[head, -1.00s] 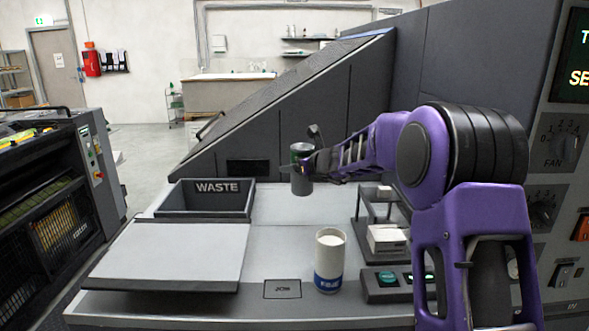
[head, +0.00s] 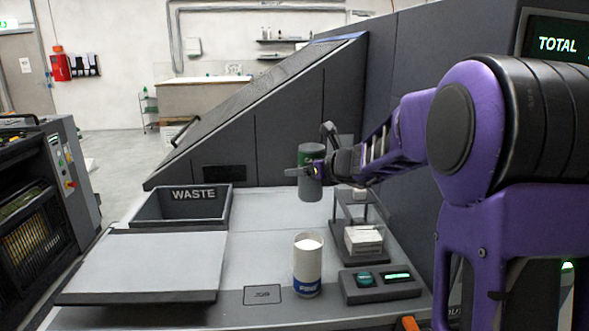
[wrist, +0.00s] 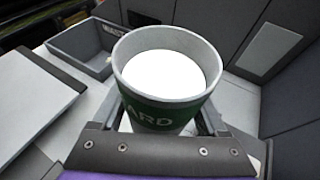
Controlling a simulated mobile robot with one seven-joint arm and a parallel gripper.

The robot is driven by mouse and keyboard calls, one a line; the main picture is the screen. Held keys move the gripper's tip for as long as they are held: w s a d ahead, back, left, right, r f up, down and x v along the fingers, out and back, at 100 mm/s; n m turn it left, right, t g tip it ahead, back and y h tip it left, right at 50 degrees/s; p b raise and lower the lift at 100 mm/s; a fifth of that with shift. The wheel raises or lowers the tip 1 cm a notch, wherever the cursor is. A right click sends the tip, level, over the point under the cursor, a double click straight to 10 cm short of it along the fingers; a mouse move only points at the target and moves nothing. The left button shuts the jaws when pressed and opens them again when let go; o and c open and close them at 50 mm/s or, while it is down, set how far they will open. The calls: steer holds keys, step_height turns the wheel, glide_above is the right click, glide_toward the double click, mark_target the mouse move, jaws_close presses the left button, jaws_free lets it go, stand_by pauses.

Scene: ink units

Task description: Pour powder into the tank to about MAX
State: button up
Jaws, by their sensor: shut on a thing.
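My gripper (head: 318,171) is shut on a grey can (head: 310,156) with a green band, at the back of the grey bench. The can looks upright. In the wrist view the can (wrist: 150,118) is open at the top and holds a white fill below its rim; part of the label reads "ARD". Whether its base touches the bench I cannot tell. A white cup (head: 307,264) with a blue band stands at the bench front, with white at its top. I cannot make out a tank or a MAX mark.
An open WASTE bin (head: 188,221) stands on the left, behind a flat grey panel (head: 150,262). Right of the white cup are a small stand (head: 345,220) with white blocks and a button box (head: 380,284). The middle of the bench is clear.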

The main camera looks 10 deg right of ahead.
steer(key=s+d+f+m+t+y+b, duration=0.1)
steer(key=s+d+f+m+y+b, duration=0.1)
steer(key=d, duration=0.4)
steer(key=shift+s+m+y, duration=0.3)
steer(key=shift+s+m, duration=0.3)
steer(key=shift+s, duration=0.55)
steer(key=shift+d+r+m+t, duration=0.2)
steer(key=shift+d+m+t, duration=0.1)
steer(key=shift+m, duration=0.1)
steer(key=shift+f+y, duration=0.15)
steer(key=shift+y, duration=0.15)
